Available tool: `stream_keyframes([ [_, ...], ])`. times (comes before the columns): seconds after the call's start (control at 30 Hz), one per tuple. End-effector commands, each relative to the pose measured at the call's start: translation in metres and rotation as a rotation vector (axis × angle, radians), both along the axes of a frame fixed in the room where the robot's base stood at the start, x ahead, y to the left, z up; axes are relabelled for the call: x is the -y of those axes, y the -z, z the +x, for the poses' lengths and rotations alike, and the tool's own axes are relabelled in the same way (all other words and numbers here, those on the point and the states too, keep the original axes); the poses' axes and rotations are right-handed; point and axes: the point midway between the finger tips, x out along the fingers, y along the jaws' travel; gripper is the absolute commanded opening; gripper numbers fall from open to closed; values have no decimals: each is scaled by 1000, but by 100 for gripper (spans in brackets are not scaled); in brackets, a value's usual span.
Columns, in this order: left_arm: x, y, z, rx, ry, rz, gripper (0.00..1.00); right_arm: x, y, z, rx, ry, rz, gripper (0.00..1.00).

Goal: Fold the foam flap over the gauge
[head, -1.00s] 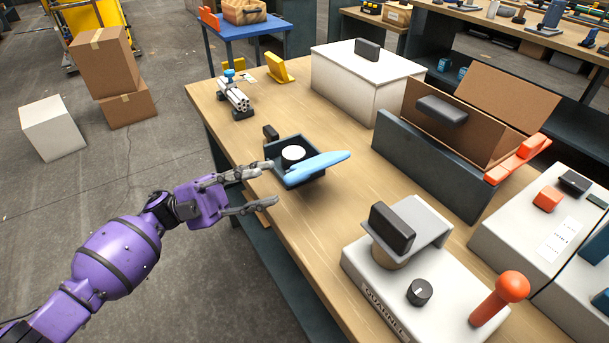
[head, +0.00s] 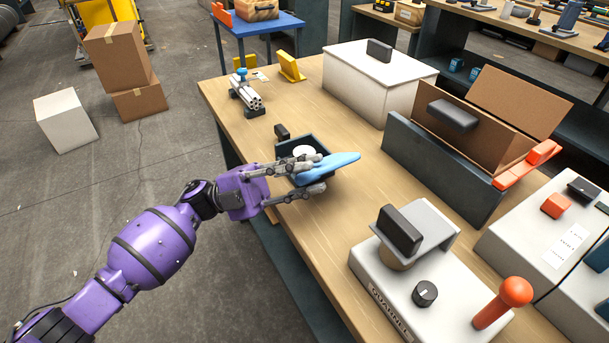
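The light-blue foam flap (head: 340,164) stands out over the right side of a small dark open case (head: 284,147) on the wooden bench. The white round gauge (head: 304,151) sits in the case, its top partly uncovered and its near side hidden by a finger. My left gripper (head: 322,173) reaches in from the left at the case. Its two fingers are spread, one across the case near the gauge and one on the near side. The near-left part of the flap lies between them; I cannot tell whether either finger touches it. My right gripper is not in view.
A grey device (head: 398,300) with a black knob and orange-topped lever stands in front right. A dark upright panel (head: 438,168) and a white box (head: 372,88) stand behind. Bare bench lies between the case and the device.

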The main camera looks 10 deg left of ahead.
Motion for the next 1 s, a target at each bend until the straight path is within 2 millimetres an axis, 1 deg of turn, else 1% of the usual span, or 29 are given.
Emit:
stream_keyframes([
  [0.03, 0, 0, 0, 0, 0, 0, 15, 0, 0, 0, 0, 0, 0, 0],
  [0.13, 0, 0, 0, 0, 0, 0, 2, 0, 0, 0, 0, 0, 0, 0],
  [0.17, 0, 0, 0, 0, 0, 0, 0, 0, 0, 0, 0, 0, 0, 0],
  [0.47, 0, 0, 0, -1, 0, -1, 0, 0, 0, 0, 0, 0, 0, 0],
  [0.67, -1, -3, 2, -33, 0, -23, 0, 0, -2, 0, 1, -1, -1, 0],
  [1.0, -9, -16, 12, -207, -1, -150, 0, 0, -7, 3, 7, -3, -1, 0],
])
